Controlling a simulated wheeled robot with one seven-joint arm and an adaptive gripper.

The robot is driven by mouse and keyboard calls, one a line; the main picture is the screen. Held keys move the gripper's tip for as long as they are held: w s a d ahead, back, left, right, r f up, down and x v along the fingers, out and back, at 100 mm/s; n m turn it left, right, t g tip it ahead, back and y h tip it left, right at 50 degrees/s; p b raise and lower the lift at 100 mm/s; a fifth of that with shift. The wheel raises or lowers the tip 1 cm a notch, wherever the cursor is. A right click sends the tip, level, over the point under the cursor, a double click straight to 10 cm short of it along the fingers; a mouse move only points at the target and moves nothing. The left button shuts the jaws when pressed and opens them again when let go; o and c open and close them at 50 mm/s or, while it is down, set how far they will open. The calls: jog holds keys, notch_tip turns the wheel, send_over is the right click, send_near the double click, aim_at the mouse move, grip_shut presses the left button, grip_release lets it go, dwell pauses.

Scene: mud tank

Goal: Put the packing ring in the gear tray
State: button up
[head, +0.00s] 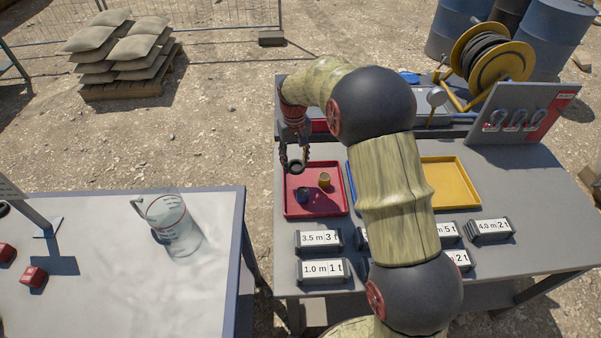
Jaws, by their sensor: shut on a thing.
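My gripper (295,158) points down above the back left of a red tray (342,209) on the right table. It is shut on a small dark ring, which looks like the packing ring (296,166); the fingers partly hide it. In the red tray are a small tan cylinder (324,180) and a small dark piece (303,195). A yellow tray (454,183) lies right of my arm and looks empty where it shows. My arm hides a blue edge between the trays. I cannot tell from any label which tray is the gear tray.
Several number-marked blocks (319,240) stand along the front of the right table. A yellow hose reel (493,55) and a hook panel (520,115) stand at the back right. A clear jug (170,222) stands on the left table, across a gap.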

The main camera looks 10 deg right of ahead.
aim_at(300, 168)
jog(key=w+f, duration=0.1)
jog(key=d+f, duration=0.1)
jog(key=f, duration=0.1)
jog(key=w+d+f+b, duration=0.1)
jog(key=shift+w+f, duration=0.2)
jog(key=shift+w, duration=0.1)
jog(key=f, duration=0.1)
jog(key=f+b, duration=0.2)
jog(key=f, duration=0.1)
jog(key=shift+w+d, duration=0.2)
jog(key=shift+w, duration=0.05)
jog(key=shift+r, duration=0.15)
jog(key=o, duration=0.7)
jog(key=shift+c, duration=0.2)
